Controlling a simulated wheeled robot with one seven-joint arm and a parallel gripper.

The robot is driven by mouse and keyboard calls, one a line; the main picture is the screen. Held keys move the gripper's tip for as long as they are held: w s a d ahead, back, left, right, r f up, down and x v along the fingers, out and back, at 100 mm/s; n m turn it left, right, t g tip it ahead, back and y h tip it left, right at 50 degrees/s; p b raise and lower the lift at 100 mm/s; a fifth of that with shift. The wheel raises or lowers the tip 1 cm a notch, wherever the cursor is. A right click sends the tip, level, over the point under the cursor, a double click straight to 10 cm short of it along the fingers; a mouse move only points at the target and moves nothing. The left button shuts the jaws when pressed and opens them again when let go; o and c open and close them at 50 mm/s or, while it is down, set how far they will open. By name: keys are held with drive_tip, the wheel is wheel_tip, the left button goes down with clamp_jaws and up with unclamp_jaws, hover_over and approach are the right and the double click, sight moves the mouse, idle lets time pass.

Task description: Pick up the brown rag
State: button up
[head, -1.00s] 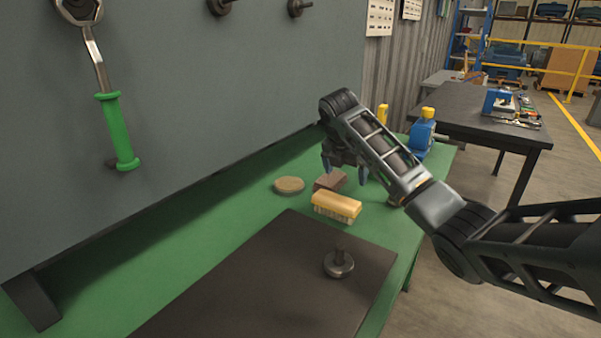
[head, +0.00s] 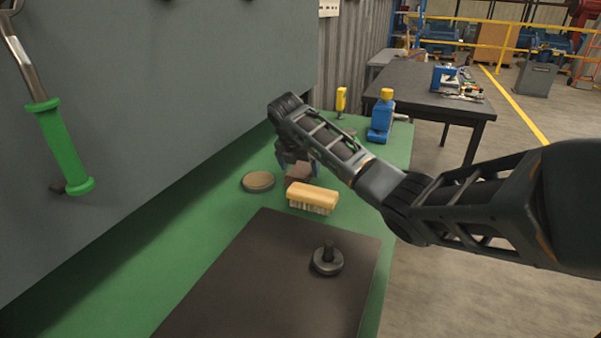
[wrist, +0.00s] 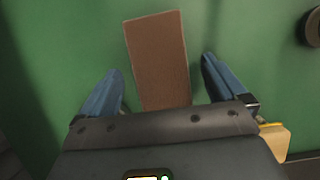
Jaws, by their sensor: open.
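The brown rag (wrist: 158,55) is a flat, folded rectangle on the green bench. In the wrist view it lies between the two blue fingers of my gripper (wrist: 162,88), and its near end is hidden by the gripper body. My gripper is open, with a gap on each side of the rag. In the head view the rag (head: 298,172) shows partly behind the brush. My gripper (head: 295,160) is over it there, pointing down. I cannot tell the exact height of the fingers above the bench.
A yellow brush (head: 313,197) lies close in front of the rag, and a round tan disc (head: 258,181) lies to its left. A blue bottle (head: 381,115) and a yellow item (head: 341,99) stand farther back. A dark mat (head: 250,290) bears a metal knob (head: 327,260).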

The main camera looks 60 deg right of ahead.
sight(300, 170)
drive_tip(key=shift+d+f, duration=0.2)
drive_tip(key=shift+f, duration=0.45)
drive_tip(key=shift+c, duration=0.4)
drive_tip(key=c, duration=1)
drive_tip(key=shift+r, duration=0.1)
wheel_tip(300, 170, up, 10)
drive_tip(key=shift+b, duration=0.45)
